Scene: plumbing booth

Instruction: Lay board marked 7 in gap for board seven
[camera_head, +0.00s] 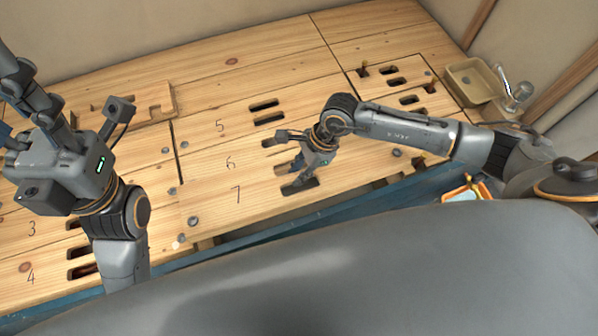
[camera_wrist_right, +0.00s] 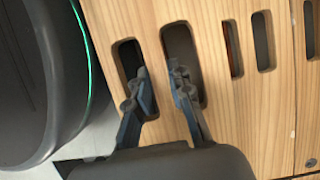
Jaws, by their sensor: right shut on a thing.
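The board marked 7 (camera_head: 237,196) is a pale wooden plank along the front of the deck, beside the board marked 6 (camera_head: 228,162). My right gripper (camera_head: 291,172) is over the slotted right part of the board marked 7. In the right wrist view my right gripper (camera_wrist_right: 163,88) has a finger at each of two slots and is shut on the wood strip between them. The gap for board seven cannot be told apart from the board.
The board marked 5 (camera_head: 219,126) lies farther back. Boards marked 3 (camera_head: 31,228) and 4 (camera_head: 30,277) are at left. A dark opening (camera_head: 204,244) shows at the front edge, above a blue rail (camera_head: 262,237). A basin (camera_head: 473,82) stands at the back right.

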